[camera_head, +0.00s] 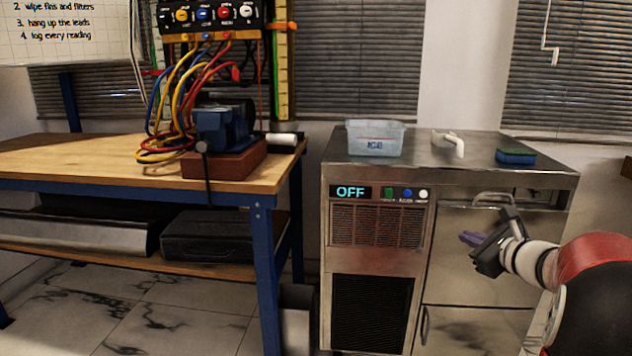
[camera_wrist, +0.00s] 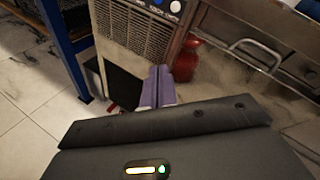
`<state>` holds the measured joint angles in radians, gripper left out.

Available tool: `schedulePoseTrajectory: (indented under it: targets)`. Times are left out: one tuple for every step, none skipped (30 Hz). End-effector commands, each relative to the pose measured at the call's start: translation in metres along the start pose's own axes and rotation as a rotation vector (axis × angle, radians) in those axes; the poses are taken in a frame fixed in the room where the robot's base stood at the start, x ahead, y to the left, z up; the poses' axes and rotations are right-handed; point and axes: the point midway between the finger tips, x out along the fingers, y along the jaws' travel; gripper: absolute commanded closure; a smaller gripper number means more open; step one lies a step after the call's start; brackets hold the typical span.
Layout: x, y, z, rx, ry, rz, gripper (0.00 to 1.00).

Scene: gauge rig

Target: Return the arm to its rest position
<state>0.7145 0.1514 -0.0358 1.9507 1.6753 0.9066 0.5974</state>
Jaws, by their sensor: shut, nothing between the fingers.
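My gripper (camera_head: 468,238) is at the right in the head view, in front of the steel cabinet's upper right door. Its purple fingers are together with nothing between them. In the wrist view the closed purple fingers (camera_wrist: 158,86) point toward the lower part of the cabinet. My arm reaches in from the lower right of the head view. The gripper appears apart from the door and its handle.
The steel cabinet (camera_head: 500,180) has a display reading OFF and a bar handle (camera_head: 492,197). On top are a clear tub (camera_head: 375,139), a white tap-like piece (camera_head: 450,142) and a blue-green sponge (camera_head: 515,156). A wooden workbench (camera_head: 80,160) stands left. Tiled floor shows below.

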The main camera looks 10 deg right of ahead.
Motion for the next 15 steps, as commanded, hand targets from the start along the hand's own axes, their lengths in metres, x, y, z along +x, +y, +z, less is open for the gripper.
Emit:
schedulePoseTrajectory:
  targets:
    - [-0.001, 0.035, 0.023, -0.121, 0.003, 0.088, 1.0]
    - [-0.002, 0.056, 0.033, -0.2, 0.008, 0.142, 1.0]
    - [-0.007, 0.084, 0.045, -0.31, 0.013, 0.216, 1.0]
    - [-0.011, 0.106, 0.053, -0.395, 0.016, 0.272, 1.0]
    - [-0.017, 0.128, 0.06, -0.485, 0.016, 0.329, 1.0]
    - [-0.027, 0.156, 0.067, -0.611, 0.015, 0.404, 1.0]
    - [-0.036, 0.177, 0.072, -0.711, 0.012, 0.461, 1.0]
    - [-0.046, 0.198, 0.075, -0.817, 0.008, 0.519, 1.0]
    - [-0.062, 0.223, 0.076, -0.959, 0.001, 0.592, 1.0]
    - [-0.073, 0.24, 0.076, -1.065, -0.006, 0.645, 1.0]
    - [-0.086, 0.255, 0.074, -1.174, -0.012, 0.696, 1.0]
    - [-0.103, 0.273, 0.071, -1.317, -0.022, 0.76, 1.0]
    - [-0.115, 0.284, 0.068, -1.425, -0.031, 0.804, 1.0]
    - [-0.127, 0.294, 0.063, -1.531, -0.038, 0.845, 1.0]
    - [-0.142, 0.304, 0.057, -1.665, -0.049, 0.895, 1.0]
